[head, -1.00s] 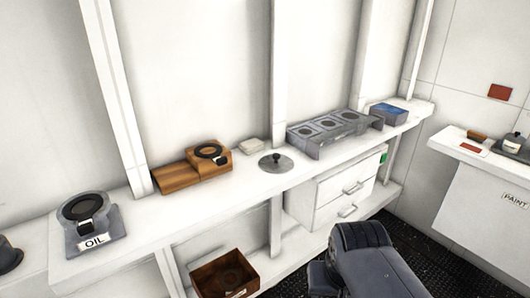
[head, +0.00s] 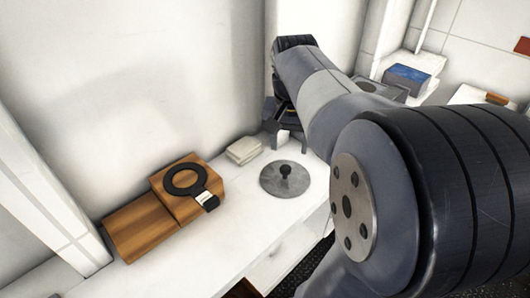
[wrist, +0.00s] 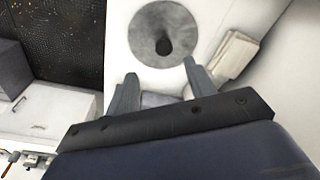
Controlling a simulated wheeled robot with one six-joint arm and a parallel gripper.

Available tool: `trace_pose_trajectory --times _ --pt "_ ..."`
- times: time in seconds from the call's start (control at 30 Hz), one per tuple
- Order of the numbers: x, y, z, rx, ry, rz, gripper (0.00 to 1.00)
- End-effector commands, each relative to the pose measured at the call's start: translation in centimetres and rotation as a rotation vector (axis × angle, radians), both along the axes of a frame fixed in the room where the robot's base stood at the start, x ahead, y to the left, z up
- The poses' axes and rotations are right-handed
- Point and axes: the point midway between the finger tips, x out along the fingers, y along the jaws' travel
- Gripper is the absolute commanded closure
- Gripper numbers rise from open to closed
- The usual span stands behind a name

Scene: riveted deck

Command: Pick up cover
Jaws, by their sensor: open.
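The cover (head: 285,180) is a round grey metal disc with a dark knob in its middle. It lies flat on the white shelf (head: 240,240), knob up. In the wrist view the cover (wrist: 165,35) lies just beyond my fingertips, roughly centred between them. My gripper (head: 288,145) is open and empty, above and behind the cover in the head view, near the wall. In the wrist view both fingers of my gripper (wrist: 160,82) show spread apart, not touching the cover.
A pale folded stack (head: 244,151) lies beside the cover near the wall. A stepped wooden block (head: 150,230) with a black ring (head: 186,180) stands to the left. A blue box (head: 407,80) sits farther back. The shelf in front of the cover is clear.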

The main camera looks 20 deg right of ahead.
Motion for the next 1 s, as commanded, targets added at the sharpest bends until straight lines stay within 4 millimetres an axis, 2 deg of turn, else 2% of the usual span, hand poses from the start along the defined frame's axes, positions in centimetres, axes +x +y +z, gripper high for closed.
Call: trace_pose_trajectory --times 0.07,0.33,0.57,0.8,1.0 --pt "0.1 -0.1 -0.4 0.001 0.003 -0.005 0.49" --pt "0.5 -0.4 -4.5 0.002 0.005 -0.005 0.49" --pt "0.8 -0.4 -6.2 0.002 0.005 -0.005 0.49" --pt "1.5 -0.5 -9.7 0.002 0.005 -0.005 0.49" --pt "1.6 -0.6 -10.6 0.001 0.0 -0.005 0.49"
